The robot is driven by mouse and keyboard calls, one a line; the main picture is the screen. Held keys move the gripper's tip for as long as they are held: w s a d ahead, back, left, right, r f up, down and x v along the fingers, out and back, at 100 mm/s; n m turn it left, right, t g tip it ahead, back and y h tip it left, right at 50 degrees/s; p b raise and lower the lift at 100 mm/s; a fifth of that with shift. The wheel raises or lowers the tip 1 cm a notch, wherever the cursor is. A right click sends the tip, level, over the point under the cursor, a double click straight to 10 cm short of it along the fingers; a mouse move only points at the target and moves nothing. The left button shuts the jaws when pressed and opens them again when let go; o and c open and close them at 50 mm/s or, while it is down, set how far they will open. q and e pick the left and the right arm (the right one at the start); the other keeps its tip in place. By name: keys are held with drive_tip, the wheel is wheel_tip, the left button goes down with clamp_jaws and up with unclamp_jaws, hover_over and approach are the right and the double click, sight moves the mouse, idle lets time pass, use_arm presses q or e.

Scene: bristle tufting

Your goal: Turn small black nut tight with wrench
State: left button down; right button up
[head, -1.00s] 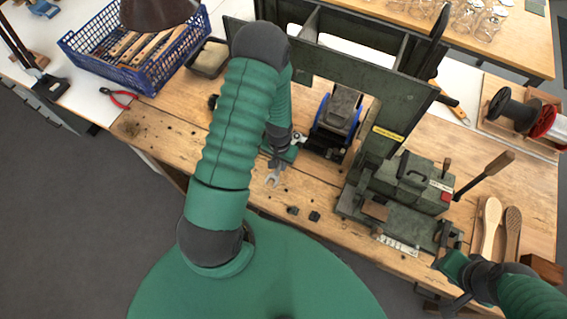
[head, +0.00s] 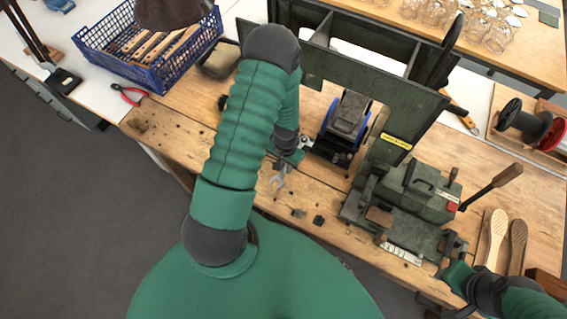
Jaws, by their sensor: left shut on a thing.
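My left gripper (head: 287,158) is shut on a silver wrench (head: 277,181), whose open-ended jaw sticks out toward the front of the bench. A round silver end shows on the other side of the gripper, close to the black base of a blue-sided device (head: 343,121). The small black nut cannot be made out there; the gripper and arm cover part of that spot. Two small dark pieces (head: 318,221) lie on the wood in front of the device. My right gripper (head: 449,273) is at the bench's front right, beside the green machine; its fingers are not clear.
A green machine (head: 412,195) with a long-handled lever (head: 491,188) fills the right. A blue basket (head: 150,50) and red-handled pliers (head: 128,95) are at the left. Brush bodies (head: 496,237) lie far right.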

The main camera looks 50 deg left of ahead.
use_arm(q)
drive_tip(key=shift+s+d+n, duration=0.1)
drive_tip(key=shift+d+n, duration=0.2)
drive_tip(key=shift+a+r+p, duration=0.1)
drive_tip(key=shift+r+p, duration=1.15)
drive_tip(key=shift+r, duration=0.25)
drive_tip(key=shift+r+p, duration=1.35)
drive_tip(key=shift+r, duration=0.2)
